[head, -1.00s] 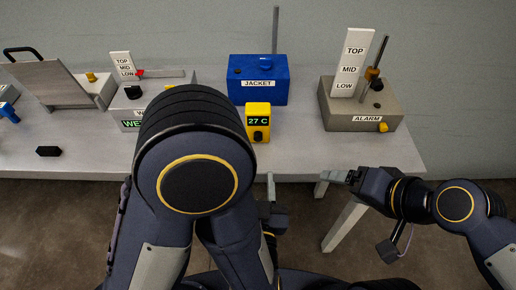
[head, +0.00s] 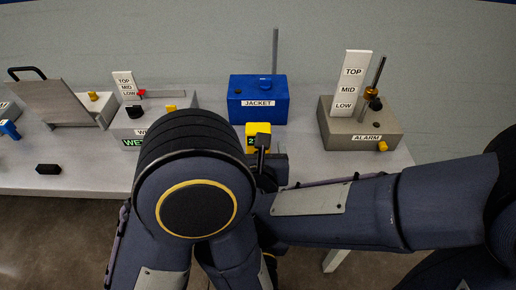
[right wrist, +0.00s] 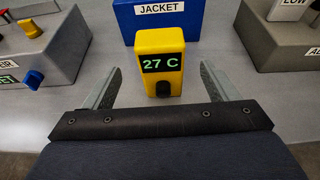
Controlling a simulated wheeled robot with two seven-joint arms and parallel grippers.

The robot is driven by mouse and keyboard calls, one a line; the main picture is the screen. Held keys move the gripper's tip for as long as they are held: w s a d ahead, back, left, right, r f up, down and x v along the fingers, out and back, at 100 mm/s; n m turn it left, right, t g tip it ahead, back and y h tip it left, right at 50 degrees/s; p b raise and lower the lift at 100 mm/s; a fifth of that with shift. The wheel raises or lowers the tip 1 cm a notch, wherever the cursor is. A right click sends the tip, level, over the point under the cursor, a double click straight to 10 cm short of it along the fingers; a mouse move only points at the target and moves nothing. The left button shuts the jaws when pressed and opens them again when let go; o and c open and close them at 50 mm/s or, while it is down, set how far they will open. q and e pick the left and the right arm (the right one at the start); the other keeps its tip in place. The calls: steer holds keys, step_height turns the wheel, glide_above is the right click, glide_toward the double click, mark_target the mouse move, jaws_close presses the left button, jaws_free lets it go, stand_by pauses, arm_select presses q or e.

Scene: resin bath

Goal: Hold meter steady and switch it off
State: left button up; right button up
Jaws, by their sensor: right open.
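The yellow meter (right wrist: 160,44) stands upright on the table in front of the blue JACKET box. Its lit display (right wrist: 162,62) reads 27 C in the right wrist view, with a dark knob (right wrist: 163,88) below it. In the head view the meter (head: 257,128) is partly hidden by my right gripper. My right gripper (right wrist: 161,70) is open and empty, with its fingers pointing at the meter, one to each side. I cannot tell whether the fingers reach beside the meter; no contact shows. My left gripper is hidden behind my arms in the head view.
The blue JACKET box (head: 258,98) stands right behind the meter. The grey ALARM box (head: 345,138) is to the right, a grey box with a WE-labelled front (head: 125,130) to the left. A small black block (head: 48,169) lies at the table's front left.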

mark_target(251, 128)
steer(key=x, duration=0.7)
steer(key=shift+w+f, duration=0.15)
steer(key=shift+w, duration=0.15)
steer(key=c, duration=1.2)
steer(key=shift+o, duration=0.2)
arm_select(q)
steer(key=shift+c, duration=0.3)
jaws_close()
stand_by(2.4)
